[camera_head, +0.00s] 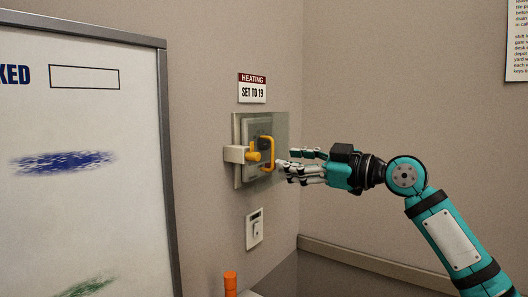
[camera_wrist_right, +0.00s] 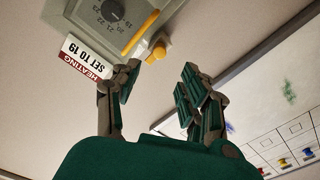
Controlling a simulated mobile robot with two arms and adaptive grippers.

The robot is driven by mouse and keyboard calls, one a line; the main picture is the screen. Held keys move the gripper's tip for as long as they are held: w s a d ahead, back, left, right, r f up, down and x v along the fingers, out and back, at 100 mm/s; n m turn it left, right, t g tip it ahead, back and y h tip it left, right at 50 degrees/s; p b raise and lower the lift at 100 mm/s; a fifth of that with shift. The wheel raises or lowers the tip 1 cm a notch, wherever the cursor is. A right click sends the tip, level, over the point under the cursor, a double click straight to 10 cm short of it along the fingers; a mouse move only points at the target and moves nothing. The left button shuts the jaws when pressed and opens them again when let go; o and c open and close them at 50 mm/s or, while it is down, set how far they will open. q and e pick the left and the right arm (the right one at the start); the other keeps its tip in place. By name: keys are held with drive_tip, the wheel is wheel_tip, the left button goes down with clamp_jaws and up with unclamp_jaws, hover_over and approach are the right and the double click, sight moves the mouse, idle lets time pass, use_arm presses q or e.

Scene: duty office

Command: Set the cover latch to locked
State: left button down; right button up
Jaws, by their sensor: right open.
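The heating control box (camera_head: 238,128) is on the wall under a clear cover (camera_head: 281,128). A yellow pull handle (camera_head: 272,150) stands out from the cover. A yellow latch knob (camera_head: 253,156) sits at its left, by a pale block (camera_head: 233,154); I cannot read its setting. In the right wrist view the knob (camera_wrist_right: 159,50) and handle (camera_wrist_right: 142,32) lie beyond the fingertips, with a numbered dial (camera_wrist_right: 111,11) behind. My right gripper (camera_head: 287,160) is open and empty, just right of the handle, fingers pointing left; contact is unclear. It also shows in the wrist view (camera_wrist_right: 160,72). My left gripper is out of view.
A heating sign (camera_head: 252,88) is above the box and a wall switch (camera_head: 254,229) below it. A framed whiteboard (camera_head: 90,120) stands at the left. An orange object (camera_head: 230,283) shows at the bottom edge.

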sight(259, 157)
drive_tip(key=p+x, duration=0.2)
drive_tip(key=x, duration=0.5)
drive_tip(key=shift+w+a+r, duration=0.1)
drive_tip(key=shift+a, duration=0.05)
drive_tip(key=shift+w+a, duration=0.25)
drive_tip(key=shift+a, duration=0.05)
clamp_jaws()
